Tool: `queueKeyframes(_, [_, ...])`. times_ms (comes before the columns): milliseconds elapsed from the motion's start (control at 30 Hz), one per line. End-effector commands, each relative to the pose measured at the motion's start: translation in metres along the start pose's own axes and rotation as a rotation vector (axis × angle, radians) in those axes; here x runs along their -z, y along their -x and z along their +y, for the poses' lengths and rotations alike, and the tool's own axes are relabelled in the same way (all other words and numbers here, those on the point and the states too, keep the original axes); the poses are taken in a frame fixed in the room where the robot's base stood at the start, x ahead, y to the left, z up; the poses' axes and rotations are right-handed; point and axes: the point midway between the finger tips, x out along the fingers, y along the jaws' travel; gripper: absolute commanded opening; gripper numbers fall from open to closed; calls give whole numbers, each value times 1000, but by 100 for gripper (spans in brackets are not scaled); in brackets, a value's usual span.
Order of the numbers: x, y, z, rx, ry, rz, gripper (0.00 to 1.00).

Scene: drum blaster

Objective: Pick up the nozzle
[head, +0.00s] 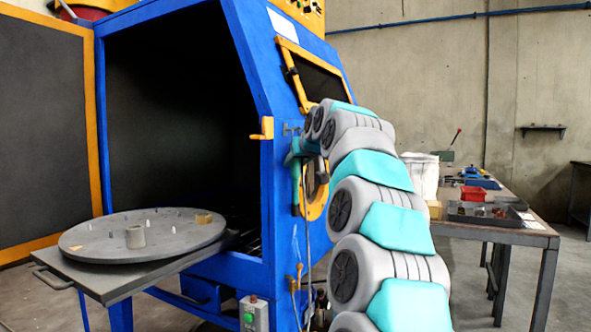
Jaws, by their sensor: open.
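My arm curves up from the bottom right to the blue blast cabinet's side. My gripper (291,130) is small in the picture, at the arm's far end, and partly hidden by my own wrist; it is open. Just below it, a dark green, hose-like piece (297,157) hangs at the cabinet's side and looks like the nozzle. A thin hose runs down from there. I cannot tell whether my gripper touches the piece. A yellow-rimmed round port (316,190) is beside it, partly covered.
The blue cabinet (250,60) stands open, with a round grey turntable (85,240) pulled out at left. A workbench (520,236) at right holds a grey tray (470,219), a red bin (473,194) and a white container (420,177). A control box (253,314) sits low in front.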

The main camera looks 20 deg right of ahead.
Motion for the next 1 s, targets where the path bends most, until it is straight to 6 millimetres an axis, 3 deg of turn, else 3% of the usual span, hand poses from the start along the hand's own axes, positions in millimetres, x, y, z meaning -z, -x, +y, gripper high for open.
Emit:
queueKeyframes(133, [0, 0, 0, 0, 0, 0, 40])
queueKeyframes(500, [-1, 0, 0, 0, 1, -2, 0])
queueKeyframes(1000, [-1, 0, 0, 0, 1, -3, 0])
